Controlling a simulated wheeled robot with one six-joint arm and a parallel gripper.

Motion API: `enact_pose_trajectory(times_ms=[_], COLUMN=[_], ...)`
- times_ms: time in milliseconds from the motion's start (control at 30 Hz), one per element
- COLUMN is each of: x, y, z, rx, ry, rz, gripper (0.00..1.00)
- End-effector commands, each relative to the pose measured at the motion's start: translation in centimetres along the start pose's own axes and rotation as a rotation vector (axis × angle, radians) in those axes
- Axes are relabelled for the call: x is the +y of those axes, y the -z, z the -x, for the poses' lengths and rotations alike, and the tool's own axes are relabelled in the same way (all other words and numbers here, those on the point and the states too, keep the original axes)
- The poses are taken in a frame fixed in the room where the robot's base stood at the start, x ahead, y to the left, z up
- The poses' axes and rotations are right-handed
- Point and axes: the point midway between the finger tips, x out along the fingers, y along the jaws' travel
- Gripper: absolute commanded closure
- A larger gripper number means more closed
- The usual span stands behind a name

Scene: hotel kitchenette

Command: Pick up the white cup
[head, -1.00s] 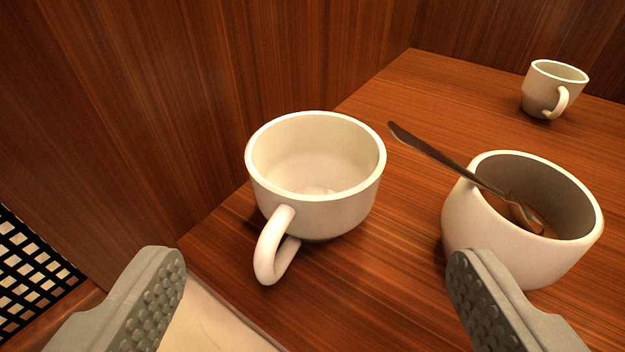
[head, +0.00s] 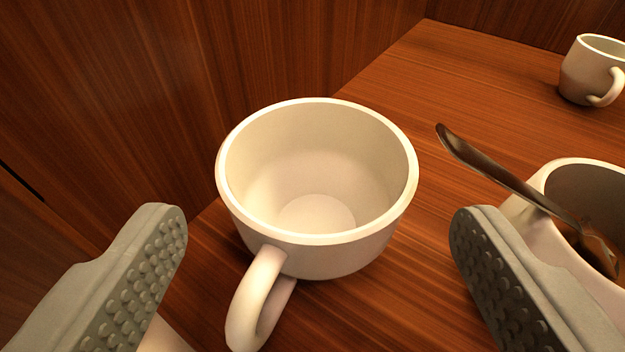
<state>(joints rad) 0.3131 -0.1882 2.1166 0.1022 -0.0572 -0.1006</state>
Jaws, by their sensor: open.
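A white cup (head: 330,258) stands upright and looks empty on the wooden table, in the middle of the head view. Its handle points toward me, slightly left. My gripper (head: 315,225) is open, with one studded grey finger to the left of the cup and the other to its right. The fingers are on the near side of the cup and do not appear to touch it. Two other whitish cups are also in view: a bowl-like one (head: 540,205) at the right, partly hidden by my right finger, and a smaller one (head: 588,80) at the far right.
A metal spoon (head: 490,168) rests in the right cup, its handle sticking out toward the white cup. Wooden panels (head: 200,80) rise behind and left of the table (head: 440,90). Bare tabletop lies behind the white cup.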

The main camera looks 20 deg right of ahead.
Motion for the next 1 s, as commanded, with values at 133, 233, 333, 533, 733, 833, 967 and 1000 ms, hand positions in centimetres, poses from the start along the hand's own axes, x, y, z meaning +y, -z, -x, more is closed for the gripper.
enact_pose_trajectory(times_ms=[133,233,333,533,733,833,967,1000], x=[0.0,0.0,-0.1,-0.1,-0.1,-0.1,-0.1,-0.1], y=[0.0,0.0,-0.1,-0.1,0.0,0.0,0.0,0.0], z=[-0.4,-1.0,-2.1,-4.5,-5.3,-5.3,-5.3,-5.3], rx=[0.001,0.001,-0.001,-0.001,0.001,0.001,0.001,0.001], ry=[0.000,0.000,0.000,0.000,0.000,0.000,0.000,0.000], rz=[0.000,0.000,0.000,0.000,0.000,0.000,0.000,0.000], gripper=[0.20,0.20,0.20,0.20,0.20,0.20,0.38,0.45])
